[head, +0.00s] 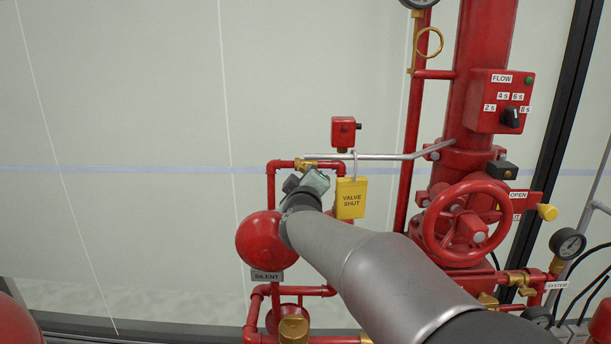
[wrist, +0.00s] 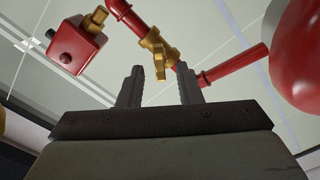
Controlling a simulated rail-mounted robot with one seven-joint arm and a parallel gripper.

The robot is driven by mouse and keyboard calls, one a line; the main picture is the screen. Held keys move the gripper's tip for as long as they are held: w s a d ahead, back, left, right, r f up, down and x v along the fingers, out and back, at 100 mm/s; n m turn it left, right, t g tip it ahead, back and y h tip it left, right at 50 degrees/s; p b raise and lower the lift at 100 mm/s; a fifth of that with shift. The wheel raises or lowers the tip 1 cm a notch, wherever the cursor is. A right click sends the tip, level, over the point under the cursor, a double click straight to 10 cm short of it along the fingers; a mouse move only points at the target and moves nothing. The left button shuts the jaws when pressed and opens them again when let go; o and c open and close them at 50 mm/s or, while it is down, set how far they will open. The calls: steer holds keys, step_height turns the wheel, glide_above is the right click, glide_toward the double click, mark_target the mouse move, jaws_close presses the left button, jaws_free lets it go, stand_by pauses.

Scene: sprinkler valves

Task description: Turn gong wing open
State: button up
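The brass gong wing (wrist: 160,62) sits on a brass valve body in a thin red pipe. In the wrist view it lies between and just beyond the fingertips of my gripper (wrist: 159,70). The fingers are apart and I see no clear contact with the wing. In the head view my gripper (head: 312,181) is just below the brass valve (head: 306,164), and its fingers are hard to make out. The red gong (head: 263,240) is partly behind my arm, with a SILENT plate (head: 267,275) under it. It also shows in the wrist view (wrist: 298,50).
A yellow VALVE SHUT tag (head: 350,199) hangs right of my gripper, below a grey rod (head: 385,156). A red box (head: 343,131) is above. A red handwheel (head: 467,222) and FLOW box (head: 499,101) stand further right. The wall at left is clear.

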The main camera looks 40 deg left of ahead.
steer(key=shift+s+d, duration=0.25)
steer(key=shift+s, duration=0.05)
steer(key=v, duration=0.7)
stand_by(0.4)
